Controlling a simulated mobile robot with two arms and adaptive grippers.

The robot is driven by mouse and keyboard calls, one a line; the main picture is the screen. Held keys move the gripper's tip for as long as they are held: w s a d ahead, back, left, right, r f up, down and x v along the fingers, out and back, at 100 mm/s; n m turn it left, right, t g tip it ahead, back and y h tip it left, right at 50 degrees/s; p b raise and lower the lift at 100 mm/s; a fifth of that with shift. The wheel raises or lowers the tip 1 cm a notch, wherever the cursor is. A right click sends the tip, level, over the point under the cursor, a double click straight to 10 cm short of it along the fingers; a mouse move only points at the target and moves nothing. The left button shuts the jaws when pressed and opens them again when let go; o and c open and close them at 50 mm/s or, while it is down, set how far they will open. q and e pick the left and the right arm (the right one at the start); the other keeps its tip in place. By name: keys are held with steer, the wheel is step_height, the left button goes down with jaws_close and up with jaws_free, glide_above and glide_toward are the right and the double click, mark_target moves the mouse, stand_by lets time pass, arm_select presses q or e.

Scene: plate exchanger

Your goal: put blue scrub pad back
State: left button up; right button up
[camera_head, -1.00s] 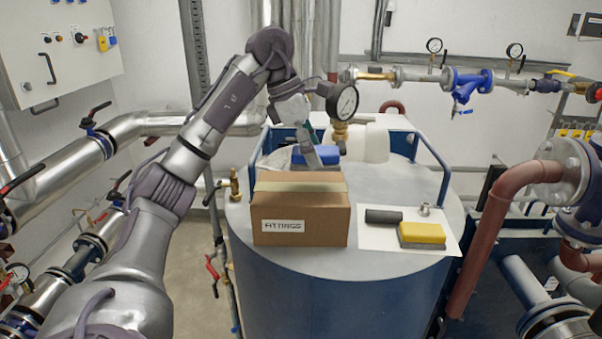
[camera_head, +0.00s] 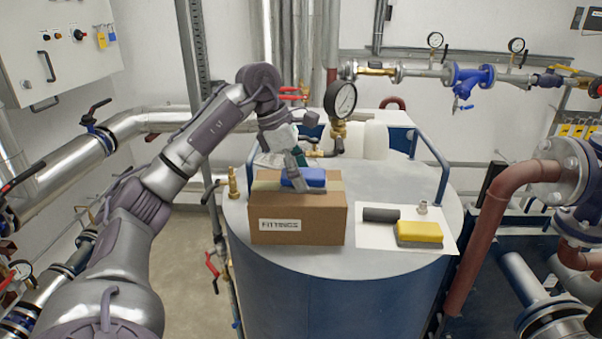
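The blue scrub pad (camera_head: 312,178), with a grey layer under it, shows over the top of the cardboard box labelled FITTINGS (camera_head: 322,223). My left gripper (camera_head: 299,183) reaches down from behind the box. Its fingers are on the pad and appear shut on it; one finger crosses the pad's front and the rest of the grip is partly hidden. I cannot tell whether the pad touches the box top or hangs just above it. My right gripper is not in view.
A white sheet (camera_head: 372,236) right of the box holds a yellow pad (camera_head: 419,231), a dark grey cylinder (camera_head: 381,214) and a small metal fitting (camera_head: 422,208). A pressure gauge (camera_head: 340,100) and blue rails (camera_head: 433,158) stand around the tank top (camera_head: 385,182).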

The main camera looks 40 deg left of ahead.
arm_select(q)
steer(key=shift+o, duration=0.6)
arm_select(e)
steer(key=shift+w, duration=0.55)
arm_select(q)
steer(key=shift+r, duration=0.1)
steer(key=shift+a+r, duration=0.15)
steer(key=shift+r, duration=0.2)
steer(key=v, duration=0.5)
steer(key=shift+r, duration=0.2)
steer(key=p+v, duration=0.1)
steer(key=v, duration=0.5)
steer(key=shift+s+f+p, duration=0.1)
steer(key=shift+p, duration=0.25)
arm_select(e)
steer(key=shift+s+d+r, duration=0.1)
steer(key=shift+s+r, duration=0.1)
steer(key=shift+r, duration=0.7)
